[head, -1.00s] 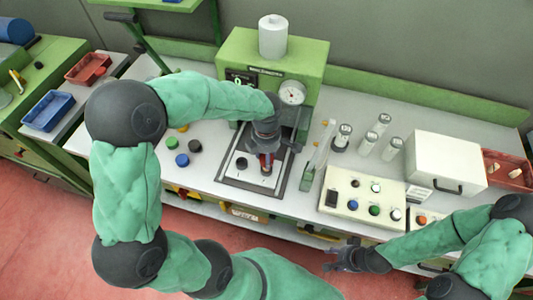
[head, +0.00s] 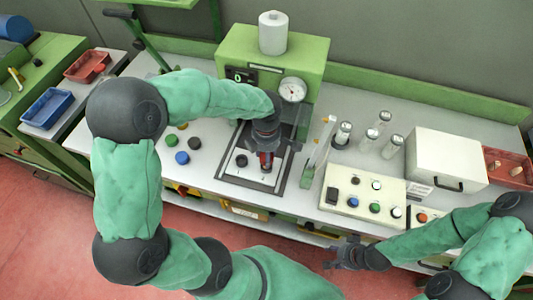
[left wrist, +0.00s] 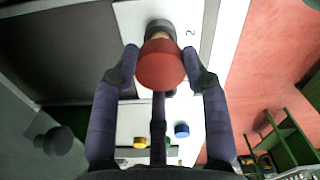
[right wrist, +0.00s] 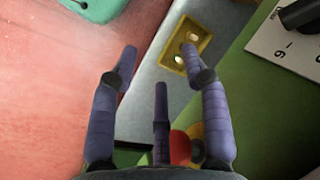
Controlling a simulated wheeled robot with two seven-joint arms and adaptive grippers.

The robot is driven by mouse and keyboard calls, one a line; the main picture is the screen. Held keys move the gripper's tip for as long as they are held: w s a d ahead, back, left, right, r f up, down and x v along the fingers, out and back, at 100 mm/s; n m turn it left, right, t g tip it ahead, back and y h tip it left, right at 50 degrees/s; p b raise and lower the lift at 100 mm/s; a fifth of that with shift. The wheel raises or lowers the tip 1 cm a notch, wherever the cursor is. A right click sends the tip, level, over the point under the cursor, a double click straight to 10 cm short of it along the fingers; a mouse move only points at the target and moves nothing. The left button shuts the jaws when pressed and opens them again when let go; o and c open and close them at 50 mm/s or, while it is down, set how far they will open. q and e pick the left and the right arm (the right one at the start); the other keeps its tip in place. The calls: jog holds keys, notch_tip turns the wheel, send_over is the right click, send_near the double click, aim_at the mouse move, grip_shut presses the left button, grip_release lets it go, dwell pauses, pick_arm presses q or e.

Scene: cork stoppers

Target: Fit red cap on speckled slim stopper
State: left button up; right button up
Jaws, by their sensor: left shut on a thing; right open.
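My left gripper (head: 266,155) is over the plate (head: 228,172) in front of the green press. It is shut on the red cap (left wrist: 160,65), which also shows in the head view (head: 266,160). In the left wrist view the tan side of a stopper (left wrist: 160,36) shows just beyond the cap, in a dark round holder (left wrist: 160,24). The cap hides most of it, so its speckles and whether the cap touches it cannot be told. My right gripper (head: 347,255) is open and empty in front of the bench edge.
The green press (head: 240,52) with a gauge stands behind the plate. Blue (head: 182,158) and black (head: 194,143) caps lie left of it. A control panel (head: 336,204), glass tubes (head: 368,143) and a white box (head: 440,158) stand to the right.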

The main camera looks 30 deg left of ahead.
pick_arm(q)
jog(key=shift+f+b, duration=1.15)
dwell(1.3)
jog(key=o, duration=0.9)
jog(key=shift+c, duration=0.2)
notch_tip(320, 180, up, 12)
dwell(0.3)
